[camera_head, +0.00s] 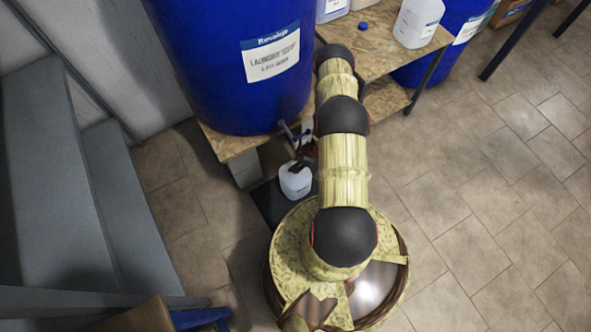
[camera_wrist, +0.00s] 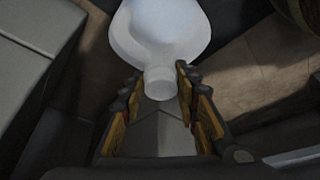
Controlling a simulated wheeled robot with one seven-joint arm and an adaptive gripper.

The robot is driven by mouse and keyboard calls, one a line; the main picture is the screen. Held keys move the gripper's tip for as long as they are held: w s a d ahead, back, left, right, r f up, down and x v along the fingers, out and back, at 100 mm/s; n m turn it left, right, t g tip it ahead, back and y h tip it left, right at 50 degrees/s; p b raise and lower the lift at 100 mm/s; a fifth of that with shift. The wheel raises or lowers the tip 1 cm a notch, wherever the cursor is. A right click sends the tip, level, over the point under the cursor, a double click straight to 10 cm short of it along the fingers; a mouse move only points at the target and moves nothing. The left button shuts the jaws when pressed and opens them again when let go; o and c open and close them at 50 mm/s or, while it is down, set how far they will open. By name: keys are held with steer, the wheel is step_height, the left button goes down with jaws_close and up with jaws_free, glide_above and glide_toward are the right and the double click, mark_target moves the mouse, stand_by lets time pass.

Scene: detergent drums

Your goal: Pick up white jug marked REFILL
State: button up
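A small white jug (camera_head: 296,184) stands on a dark mat (camera_head: 268,204) on the floor, below the big blue drum. No REFILL marking is readable on it. A white jug fills the top middle of the wrist view (camera_wrist: 160,30), with its neck and round cap (camera_wrist: 160,82) toward me. My gripper (camera_wrist: 159,76) is open, with one fingertip on each side of the cap. Small gaps seem to show, but I cannot tell whether either finger touches. In the head view my gripper is partly hidden by my arm, just above the small jug.
The blue drum (camera_head: 225,60), with a laundry label, stands on a wooden stand (camera_head: 222,144) with a tap near its foot. A wooden table (camera_head: 385,50) at the right bears another white jug (camera_head: 415,25) and a blue cap (camera_head: 362,25). Grey steps (camera_head: 50,180) stand left. The tiled floor at right is clear.

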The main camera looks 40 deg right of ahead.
steer(key=c, duration=0.6)
jaws_close()
steer(key=shift+w+d, duration=0.15)
